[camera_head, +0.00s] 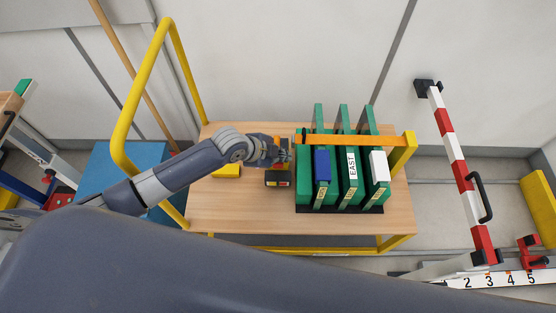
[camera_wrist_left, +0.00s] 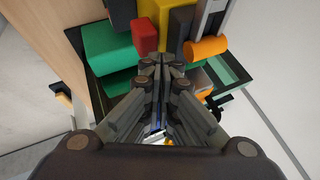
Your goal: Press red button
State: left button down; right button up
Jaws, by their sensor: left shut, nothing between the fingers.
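A small dark box (camera_head: 278,178) stands on the wooden cart top, left of the green upright panels. A small red button (camera_head: 272,184) and a yellow one show on its near face. In the left wrist view the red button (camera_wrist_left: 144,36) is a red block beside a yellow block (camera_wrist_left: 157,12). My left gripper (camera_head: 284,157) is just above and behind the box. In the left wrist view its shut, empty fingertips (camera_wrist_left: 161,60) lie close to the red button; whether they touch it I cannot tell. My right gripper is out of view.
A yellow block (camera_head: 227,171) lies left. A yellow handle (camera_head: 140,85) rises at the cart's left. A red-white barrier (camera_head: 456,158) stands right.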

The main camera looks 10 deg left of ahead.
aim_at(281, 163)
pick_arm(q)
jog(key=shift+f+b, duration=0.45)
jog(key=shift+f, duration=0.5)
dwell(0.7)
jog(key=shift+r, duration=0.1)
jog(key=shift+r+p, duration=1.05)
jog(key=shift+p, duration=0.1)
notch_tip(281, 163, up, 5)
jog(key=p, duration=0.5)
jog(key=shift+r, duration=0.1)
dwell(0.5)
